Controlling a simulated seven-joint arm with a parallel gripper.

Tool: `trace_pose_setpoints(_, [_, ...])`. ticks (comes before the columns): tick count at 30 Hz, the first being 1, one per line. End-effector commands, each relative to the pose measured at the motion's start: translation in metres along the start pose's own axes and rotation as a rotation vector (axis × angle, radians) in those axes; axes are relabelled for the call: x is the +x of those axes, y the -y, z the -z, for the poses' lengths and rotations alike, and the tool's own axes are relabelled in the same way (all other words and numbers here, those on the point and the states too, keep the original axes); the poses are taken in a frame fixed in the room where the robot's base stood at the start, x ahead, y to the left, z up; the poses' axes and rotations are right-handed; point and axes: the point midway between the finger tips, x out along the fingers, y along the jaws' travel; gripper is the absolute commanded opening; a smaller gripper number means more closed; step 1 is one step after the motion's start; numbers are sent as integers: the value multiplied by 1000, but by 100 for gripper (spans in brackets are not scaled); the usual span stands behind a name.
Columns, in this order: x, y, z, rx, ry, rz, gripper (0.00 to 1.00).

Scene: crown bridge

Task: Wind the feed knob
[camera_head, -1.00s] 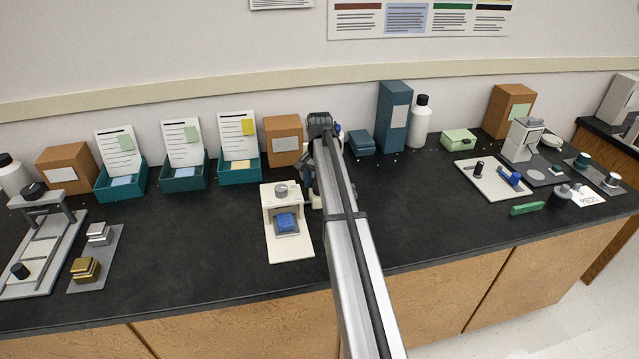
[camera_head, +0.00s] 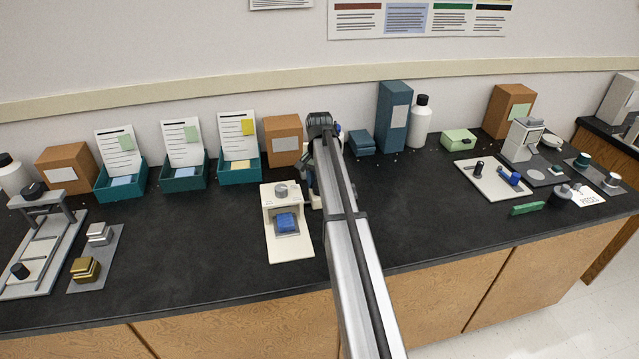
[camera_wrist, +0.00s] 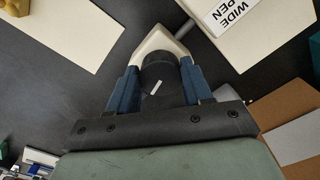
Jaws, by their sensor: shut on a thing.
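In the wrist view a round black knob (camera_wrist: 160,74) with a short white mark on its face stands in front of a cream housing (camera_wrist: 150,42). My gripper (camera_wrist: 158,78) has its two blue fingers closed on either side of this knob. In the head view my arm covers the gripper and the knob, beside the cream stand (camera_head: 289,246) that holds a blue block (camera_head: 287,222). A small part of a pale body shows at the arm's edge there.
A cream panel lettered "WIDE OPEN" (camera_wrist: 228,12) lies close by in the wrist view. Teal trays with cards (camera_head: 240,172) and a brown box (camera_head: 283,140) stand at the back. A tall blue box (camera_head: 394,116) stands right of my arm. The black counter's front middle is clear.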

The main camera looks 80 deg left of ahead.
Motion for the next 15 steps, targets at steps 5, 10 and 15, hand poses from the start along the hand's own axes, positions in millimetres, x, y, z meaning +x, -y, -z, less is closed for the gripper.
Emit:
trace_pose_setpoints(5, [0,-1,0,-83,0,-1,19])
trace_pose_setpoints(10, [0,-1,0,-215,1,-1,19])
trace_pose_setpoints(15, [0,-2,0,-376,1,-1,19])
